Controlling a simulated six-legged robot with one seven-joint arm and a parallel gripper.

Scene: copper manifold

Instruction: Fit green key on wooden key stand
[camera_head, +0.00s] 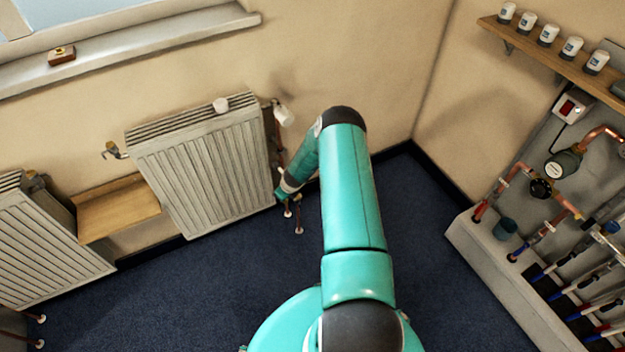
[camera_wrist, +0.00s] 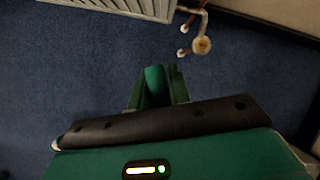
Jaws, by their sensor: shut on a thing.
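My gripper (camera_wrist: 157,88) shows in the wrist view, with its two fingers shut on the sides of a green piece, the green key (camera_wrist: 155,80). Only its rounded green top shows clearly; the rest is hidden between the fingers. In the head view, my arm bends down to the left, in front of the right end of the middle radiator, and the fingers are too small to make out. A small wooden block (camera_head: 61,55), which looks like the wooden key stand, sits on the window sill at the upper left, far from my gripper.
The white window sill (camera_head: 140,45) runs above two radiators (camera_head: 205,165), with a wooden shelf (camera_head: 118,208) between them. Pipes rise from the floor near my gripper. A copper manifold on a raised plinth (camera_head: 470,245) stands at right. Blue carpet (camera_head: 200,300) is clear.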

